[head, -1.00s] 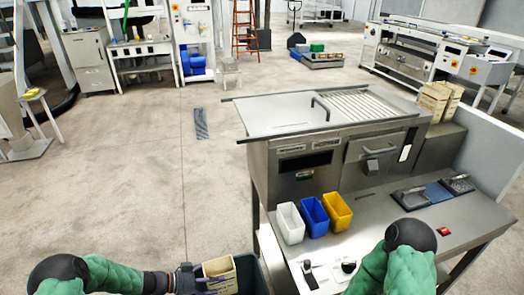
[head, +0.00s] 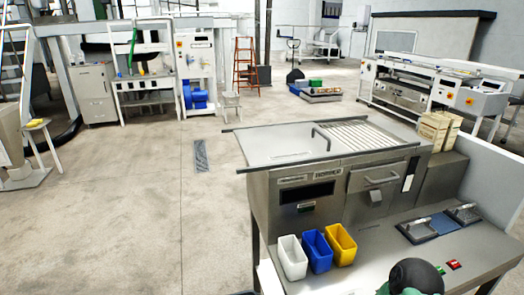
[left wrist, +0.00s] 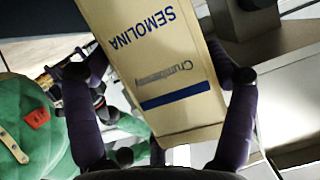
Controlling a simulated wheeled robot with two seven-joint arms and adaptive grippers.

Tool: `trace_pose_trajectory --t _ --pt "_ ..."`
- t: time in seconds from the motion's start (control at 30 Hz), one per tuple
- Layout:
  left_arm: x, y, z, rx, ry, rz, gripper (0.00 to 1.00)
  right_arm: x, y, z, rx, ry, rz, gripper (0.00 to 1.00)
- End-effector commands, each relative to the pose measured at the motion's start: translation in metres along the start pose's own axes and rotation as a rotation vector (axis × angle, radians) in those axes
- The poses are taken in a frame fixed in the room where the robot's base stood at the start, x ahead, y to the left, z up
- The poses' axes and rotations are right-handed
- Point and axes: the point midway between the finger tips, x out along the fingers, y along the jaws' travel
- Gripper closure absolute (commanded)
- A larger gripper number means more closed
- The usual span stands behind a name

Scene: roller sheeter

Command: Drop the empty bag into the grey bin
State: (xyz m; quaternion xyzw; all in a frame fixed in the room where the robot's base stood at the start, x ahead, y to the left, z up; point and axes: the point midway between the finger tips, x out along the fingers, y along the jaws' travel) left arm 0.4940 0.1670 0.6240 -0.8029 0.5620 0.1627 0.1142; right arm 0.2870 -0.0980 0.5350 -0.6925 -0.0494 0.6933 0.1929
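The bag (left wrist: 172,58) is tan with blue "SEMOLINA" print and a blue bar. It fills the middle of the left wrist view, tilted, with its print upside down. My left gripper (left wrist: 158,74) has its two dark fingers far apart, one on each side of the bag, with the tips seemingly against its edges. Whether anything is inside the bag does not show. Only a thin dark strip of what appears to be the grey bin's rim (head: 241,293) shows at the bottom of the head view.
A steel sheeter (head: 300,180) stands on a steel table (head: 390,250). White (head: 291,258), blue (head: 317,251) and yellow (head: 341,245) containers stand near its left edge. Two scrapers lie at the right around a blue item (head: 434,228). The floor left of the table is largely clear.

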Motion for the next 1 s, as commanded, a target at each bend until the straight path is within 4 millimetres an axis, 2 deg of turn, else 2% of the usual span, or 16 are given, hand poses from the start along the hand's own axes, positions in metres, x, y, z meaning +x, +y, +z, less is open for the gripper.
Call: trace_pose_trajectory --t 0.37,0.53,0.67,1.0 --pt "0.0 0.0 0.0 0.0 0.0 0.0 0.0 0.0 0.0 0.0 0.0 0.0 0.0 0.0" --pt "-0.009 -0.001 0.0 0.001 -0.001 -0.002 0.0 0.0 0.0 0.0 0.0 0.0 0.0 0.0" --pt "-0.029 -0.001 0.0 0.0 -0.001 -0.004 0.0 0.0 0.0 0.0 0.0 0.0 0.0 0.0" --pt "-0.094 -0.001 0.001 0.0 -0.002 -0.004 0.0 0.0 0.0 0.0 0.0 0.0 0.0 0.0"
